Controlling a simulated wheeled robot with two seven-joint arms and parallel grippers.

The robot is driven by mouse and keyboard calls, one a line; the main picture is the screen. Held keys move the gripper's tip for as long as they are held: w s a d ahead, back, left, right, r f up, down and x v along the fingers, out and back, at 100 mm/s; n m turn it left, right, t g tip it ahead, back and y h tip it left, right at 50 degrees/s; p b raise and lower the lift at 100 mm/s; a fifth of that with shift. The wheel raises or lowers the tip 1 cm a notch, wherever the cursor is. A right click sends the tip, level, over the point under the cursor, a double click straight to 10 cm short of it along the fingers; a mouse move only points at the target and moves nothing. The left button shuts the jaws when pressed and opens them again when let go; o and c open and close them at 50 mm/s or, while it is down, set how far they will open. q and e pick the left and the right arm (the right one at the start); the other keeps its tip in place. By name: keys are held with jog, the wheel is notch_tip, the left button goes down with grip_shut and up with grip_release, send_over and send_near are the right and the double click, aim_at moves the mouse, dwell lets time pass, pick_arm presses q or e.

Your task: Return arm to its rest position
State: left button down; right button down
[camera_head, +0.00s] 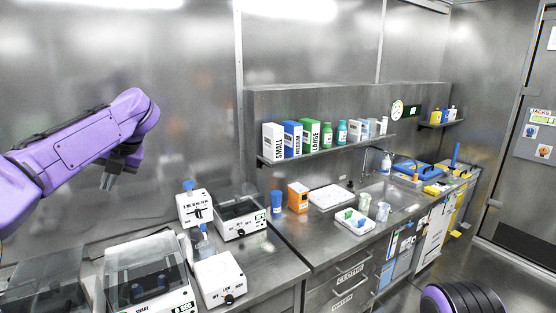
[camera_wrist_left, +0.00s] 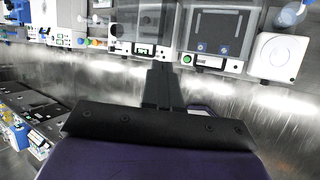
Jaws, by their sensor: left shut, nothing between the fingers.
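My left arm comes in from the left in the head view, purple and raised in front of the metal wall. My left gripper (camera_head: 110,180) hangs at its end, pointing down, with its dark fingers together and nothing between them. It is above the left bench and apart from everything on it. In the left wrist view the dark gripper (camera_wrist_left: 161,88) points toward the row of bench devices, with clear space around it. My right gripper is not in view.
Below the arm stand a white shaker (camera_head: 148,280), a white stirrer (camera_head: 219,280) and a dark-topped device (camera_head: 241,213). A shelf (camera_head: 330,147) holds boxes and bottles. A sink (camera_head: 397,193) is further right. The air around the raised arm is free.

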pick_arm(q)
jog(key=w+d+f+m+t+y+b, duration=0.2)
jog(key=d+f+m+t+y, duration=0.15)
jog(key=f+m, duration=0.65)
jog(key=w+d+f+m+t+y+b, duration=0.1)
jog(key=w+d+f+m+t+y, duration=0.3)
jog(key=f, duration=1)
jog(key=s+d+f+m+t+h+b, duration=0.1)
jog(key=s+d+f+m+h, duration=0.15)
jog(key=s+f+m, duration=0.4)
jog(key=s+d+f+m+t+h+b, duration=0.1)
jog(key=s+f+m+t+h, duration=0.2)
jog(key=f, duration=0.7)
jog(key=s+d+f+m+g+h+b, duration=0.1)
jog(key=s+f+m+g+h+b, duration=0.4)
jog(key=s+f, duration=1.3)
jog(key=s+a+f+m+g, duration=0.1)
jog(key=s+f+m+g, duration=0.1)
jog(key=s, duration=0.8)
jog(key=s+a+f+m+g+b, duration=0.1)
jog(key=s+a+f+m+g, duration=0.1)
jog(key=s, duration=0.8)
notch_tip(320, 180, down, 2)
jog(key=shift+s+a+f+m+b, duration=0.15)
jog(key=shift+s+f+m+b, duration=0.15)
jog(key=shift+m, duration=0.35)
jog(key=shift+g, duration=0.25)
